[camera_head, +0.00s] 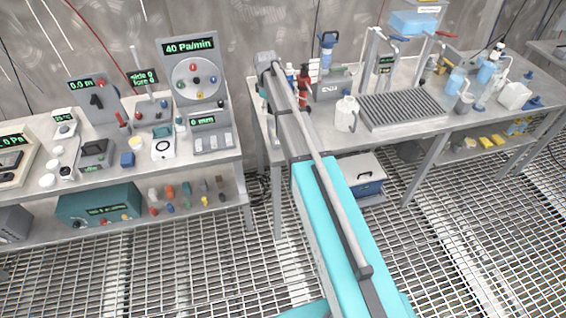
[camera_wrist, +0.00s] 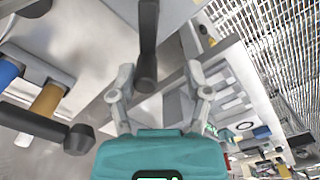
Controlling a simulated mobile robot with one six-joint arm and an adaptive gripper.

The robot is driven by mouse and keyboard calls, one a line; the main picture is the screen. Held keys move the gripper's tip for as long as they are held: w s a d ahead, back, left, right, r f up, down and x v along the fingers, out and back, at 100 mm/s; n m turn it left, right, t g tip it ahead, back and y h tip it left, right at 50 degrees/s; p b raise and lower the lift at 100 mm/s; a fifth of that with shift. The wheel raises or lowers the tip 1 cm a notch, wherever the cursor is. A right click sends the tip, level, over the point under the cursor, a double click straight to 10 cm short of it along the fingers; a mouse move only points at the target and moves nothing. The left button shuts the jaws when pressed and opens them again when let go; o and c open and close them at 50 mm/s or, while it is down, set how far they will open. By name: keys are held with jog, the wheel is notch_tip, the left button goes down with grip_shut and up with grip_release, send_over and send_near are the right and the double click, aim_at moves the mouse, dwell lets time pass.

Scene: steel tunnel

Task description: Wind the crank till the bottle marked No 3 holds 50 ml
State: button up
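In the wrist view my gripper (camera_wrist: 159,72) has its two grey fingers spread wide apart. A black bar with a rounded knob (camera_wrist: 147,70), possibly the crank, shows between the fingertips, with clear gaps on both sides. Contact or depth cannot be told. A second black handle (camera_wrist: 48,124) lies at lower left, apart from the fingers. Near it are a brown-orange cylinder (camera_wrist: 47,98) and a blue one (camera_wrist: 8,72). No mark "No 3" or liquid level is legible. In the head view my arm hides the gripper; a red bottle (camera_head: 303,86) stands beside the arm.
On the right bench (camera_head: 425,135) are a white jug (camera_head: 346,113), a ribbed grey tray (camera_head: 402,108) and a blue-topped stand (camera_head: 414,23). The left bench (camera_head: 205,158) carries instruments with green displays, including a "40 Pa/min" panel (camera_head: 190,47). The grated floor (camera_head: 330,285) is mostly open in front.

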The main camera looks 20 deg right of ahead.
jog(key=n, duration=0.2)
jog(key=s+n, duration=0.1)
jog(key=n, duration=0.1)
jog(key=s+n, duration=0.1)
jog(key=shift+s+a+n, duration=0.1)
jog(key=shift+a+n, duration=0.25)
jog(key=shift+n, duration=0.05)
jog(key=shift+r, duration=0.3)
notch_tip(320, 180, up, 14)
jog(key=f+p, duration=0.1)
jog(key=p, duration=1.3)
jog(key=s+f+m+b, duration=1.1)
jog(key=s+f+b, duration=0.7)
jog(key=s, duration=0.4)
jog(key=shift+f+m+b, duration=0.15)
jog(key=shift+m+b, duration=0.25)
jog(key=s+m, duration=0.4)
jog(key=s, duration=0.3)
jog(key=shift+s, duration=0.15)
jog(key=shift+d, duration=0.15)
